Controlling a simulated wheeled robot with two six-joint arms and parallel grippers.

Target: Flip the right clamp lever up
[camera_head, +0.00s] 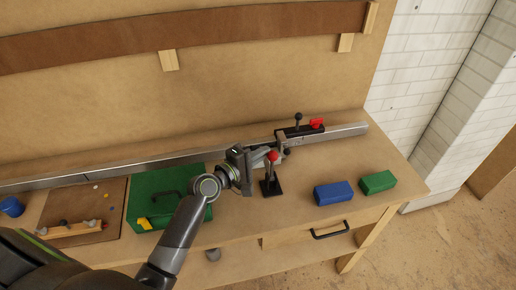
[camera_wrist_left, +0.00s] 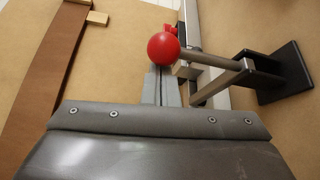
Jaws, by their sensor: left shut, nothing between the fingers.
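A clamp with a red ball knob (camera_head: 271,156) stands on a black base plate (camera_head: 272,188) at the bench's right half. Its knob (camera_wrist_left: 163,48) and grey bars (camera_wrist_left: 215,72) also show in the left wrist view, with the black base (camera_wrist_left: 287,72) to the right. My left gripper (camera_head: 260,156) is shut and empty, just left of the knob in the head view. In the wrist view its closed fingertips (camera_wrist_left: 161,82) lie right by the knob; I cannot tell whether they touch. My right gripper is not in view.
A long metal rail (camera_head: 110,170) runs along the bench, with a black fixture (camera_head: 300,130) and red knob (camera_head: 317,123) on it. A blue block (camera_head: 333,193) and green block (camera_head: 378,182) lie at right. A green case (camera_head: 150,202) and brown board (camera_head: 85,205) lie at left.

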